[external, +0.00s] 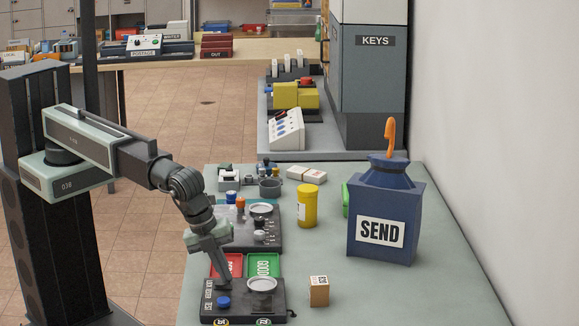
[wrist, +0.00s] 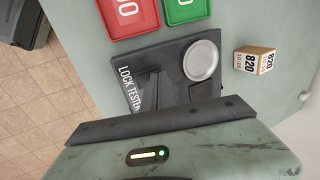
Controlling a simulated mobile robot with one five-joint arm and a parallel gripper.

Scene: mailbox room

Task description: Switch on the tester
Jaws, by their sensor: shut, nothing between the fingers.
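The lock tester (external: 245,305) is a dark flat box at the front of the counter, with a silver round dish (external: 262,285) and a blue knob (external: 223,301). A small dark part (external: 291,313) sticks out at its right side; I cannot tell what it is. The tester also shows in the wrist view (wrist: 181,49), its lower part hidden behind my gripper's body. My gripper (external: 224,287) points down over the tester's left part, shut and empty, close above or behind the blue knob. I cannot tell if it touches.
Red (external: 227,264) and green (external: 264,264) trays lie just behind the tester. A tan block marked 820 (external: 319,291) stands to its right. A second dark device (external: 262,240), a yellow canister (external: 307,206) and the blue SEND box (external: 384,220) stand farther back. The right front counter is clear.

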